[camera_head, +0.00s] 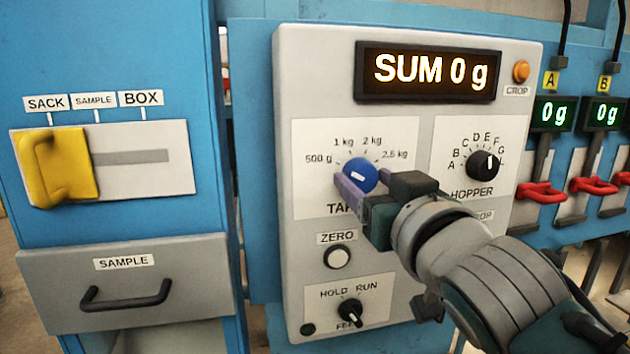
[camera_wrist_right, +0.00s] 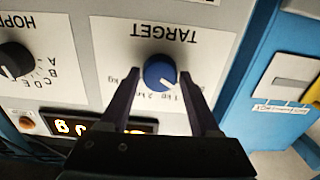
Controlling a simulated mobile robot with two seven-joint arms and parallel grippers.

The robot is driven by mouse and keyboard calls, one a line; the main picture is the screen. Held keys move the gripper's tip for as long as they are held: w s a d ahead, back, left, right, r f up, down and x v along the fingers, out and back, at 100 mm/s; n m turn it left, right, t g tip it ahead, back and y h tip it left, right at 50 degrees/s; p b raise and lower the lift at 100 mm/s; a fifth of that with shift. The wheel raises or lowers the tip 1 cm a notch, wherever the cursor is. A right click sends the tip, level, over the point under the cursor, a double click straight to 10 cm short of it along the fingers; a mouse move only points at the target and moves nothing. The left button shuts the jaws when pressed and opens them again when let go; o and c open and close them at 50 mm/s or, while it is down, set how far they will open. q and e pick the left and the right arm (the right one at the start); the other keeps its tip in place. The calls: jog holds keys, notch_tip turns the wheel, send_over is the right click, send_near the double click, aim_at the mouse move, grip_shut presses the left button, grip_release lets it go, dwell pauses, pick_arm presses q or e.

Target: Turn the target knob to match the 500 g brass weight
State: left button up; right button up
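The blue target knob (camera_head: 360,174) is on the grey panel, with a scale from 500 g to 2.5 kg around it. It has a pale mark; which label this points at is hard to tell. The knob also shows in the right wrist view (camera_wrist_right: 158,70). My right gripper (camera_head: 369,187) is at the knob, its fingers apart. In the wrist view its fingertips (camera_wrist_right: 160,76) lie on either side of the knob, with gaps visible; contact cannot be made out. No brass weight is in view. My left gripper is not in view.
The display (camera_head: 430,72) reads SUM 0 g. The black hopper knob (camera_head: 484,163), zero button (camera_head: 338,257) and hold/run knob (camera_head: 350,310) are close by. A yellow slider (camera_head: 55,167) sits at the SACK end, above a sample drawer (camera_head: 125,285). Red handles (camera_head: 541,192) are at right.

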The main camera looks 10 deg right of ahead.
jog(key=o, duration=0.3)
jog(key=s+b, duration=0.2)
jog(key=s, duration=0.8)
jog(key=shift+d, duration=0.15)
jog(key=shift+f, duration=0.15)
